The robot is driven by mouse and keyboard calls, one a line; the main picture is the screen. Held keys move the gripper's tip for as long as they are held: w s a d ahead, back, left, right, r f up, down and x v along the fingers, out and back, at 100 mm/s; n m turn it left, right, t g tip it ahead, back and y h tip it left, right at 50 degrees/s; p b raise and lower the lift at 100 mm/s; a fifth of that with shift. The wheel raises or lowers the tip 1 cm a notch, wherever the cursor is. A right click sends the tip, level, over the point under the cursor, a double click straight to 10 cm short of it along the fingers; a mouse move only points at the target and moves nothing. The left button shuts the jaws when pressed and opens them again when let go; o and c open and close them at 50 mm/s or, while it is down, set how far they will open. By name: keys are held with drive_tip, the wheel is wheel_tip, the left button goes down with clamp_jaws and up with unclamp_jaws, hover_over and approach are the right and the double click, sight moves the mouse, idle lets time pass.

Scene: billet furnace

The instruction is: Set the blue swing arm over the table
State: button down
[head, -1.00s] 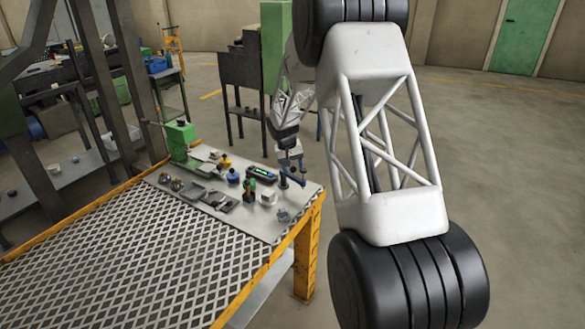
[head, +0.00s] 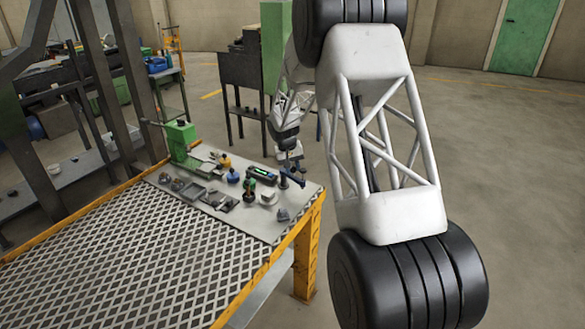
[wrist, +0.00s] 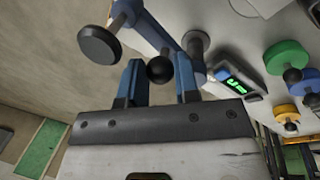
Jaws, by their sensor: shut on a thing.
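The blue swing arm (head: 293,179) is at the right edge of the table (head: 306,230). In the wrist view the blue bar (wrist: 150,32) runs from an upright grey post (wrist: 197,46) to a dark round disc (wrist: 98,44) on a short stem. The disc shows against the floor in that view. My gripper (head: 290,160) reaches down to the swing arm from above. In the wrist view its two blue fingers (wrist: 158,84) stand on either side of a black ball knob (wrist: 160,69) and are shut on it. The knob's joint with the bar is partly hidden.
Close to the swing arm are a box with a green display (head: 262,175), a green-topped piece (head: 249,188), a white part (head: 268,198) and a grey part (head: 283,214). A green machine (head: 180,136) stands at the table's far left. The mesh top (head: 130,260) is bare.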

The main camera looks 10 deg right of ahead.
drive_tip(key=shift+a, duration=0.1)
drive_tip(key=w+a+m+g+y, duration=0.1)
drive_tip(key=a+m, duration=0.5)
drive_tip(key=m, duration=0.9)
drive_tip(key=shift+w+a+g+y, duration=0.15)
drive_tip(key=shift+a+g+y, duration=0.15)
drive_tip(key=shift+g+y, duration=0.15)
drive_tip(key=c, duration=0.9)
unclamp_jaws()
drive_tip(key=shift+o, duration=0.2)
drive_tip(key=shift+r, duration=0.1)
